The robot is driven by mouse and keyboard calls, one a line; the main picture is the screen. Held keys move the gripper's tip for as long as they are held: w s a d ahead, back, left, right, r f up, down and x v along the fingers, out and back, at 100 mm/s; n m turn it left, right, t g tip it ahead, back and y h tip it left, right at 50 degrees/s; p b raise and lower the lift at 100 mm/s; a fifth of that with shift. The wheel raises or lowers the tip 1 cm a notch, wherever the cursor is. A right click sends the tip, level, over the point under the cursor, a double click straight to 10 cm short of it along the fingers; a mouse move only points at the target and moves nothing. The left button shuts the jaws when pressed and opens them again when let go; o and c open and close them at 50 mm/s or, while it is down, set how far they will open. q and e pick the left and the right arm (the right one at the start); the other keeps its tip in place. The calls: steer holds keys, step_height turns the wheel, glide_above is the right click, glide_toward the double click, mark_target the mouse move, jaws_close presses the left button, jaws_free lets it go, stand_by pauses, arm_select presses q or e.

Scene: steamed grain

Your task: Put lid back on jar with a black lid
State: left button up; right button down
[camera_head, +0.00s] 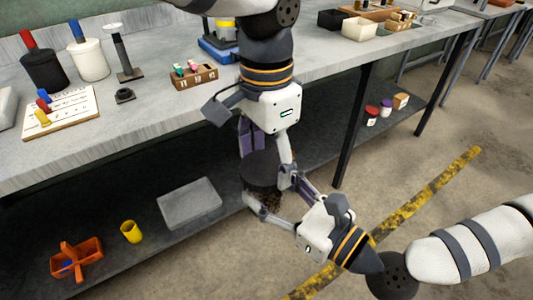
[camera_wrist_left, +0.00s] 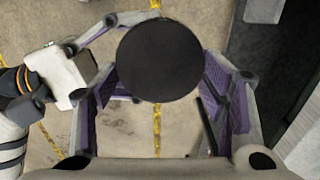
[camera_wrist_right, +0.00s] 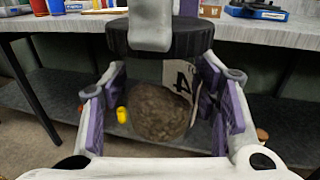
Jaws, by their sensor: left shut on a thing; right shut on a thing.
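The black lid (camera_head: 262,168) is a wide round disc in the grasp of my left gripper (camera_head: 266,158), which points down from above. The left wrist view shows the lid's top face-on (camera_wrist_left: 160,60), hiding the jar below. The clear jar (camera_head: 262,200) holds brown grainy contents. My right gripper (camera_head: 270,190) is shut around the jar's body from the right, off the floor. In the right wrist view the jar (camera_wrist_right: 160,110) shows part of a white label with a 4. The lid (camera_wrist_right: 160,40) is right over the jar's mouth; I cannot tell whether it is fully seated.
The workbench (camera_head: 130,130) behind carries two canisters, a pegboard and a block of small bottles. Its lower shelf (camera_head: 110,230) holds a grey tray (camera_head: 190,203), a yellow cup (camera_head: 131,232) and an orange carrier (camera_head: 76,262). Open floor lies in front, with a yellow stripe.

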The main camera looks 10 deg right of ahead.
arm_select(q)
steer(key=m, duration=0.4)
steer(key=shift+s+d, duration=0.1)
steer(key=m, duration=0.3)
steer(key=shift+s+m, duration=0.1)
steer(key=shift+m, duration=0.3)
steer(key=m, duration=0.4)
steer(key=shift+s, duration=0.1)
steer(key=m, duration=0.8)
steer(key=shift+s+a, duration=0.15)
steer(key=shift+a, duration=0.1)
steer(key=m, duration=0.4)
steer(key=shift+a, duration=0.1)
steer(key=m, duration=0.3)
steer(key=shift+a+m, duration=0.1)
steer(key=shift+m, duration=0.3)
steer(key=m, duration=0.5)
steer(key=shift+a+m, duration=0.1)
steer(key=shift+m, duration=0.3)
steer(key=m, duration=0.3)
steer(key=shift+w, duration=0.2)
steer(key=o, duration=0.8)
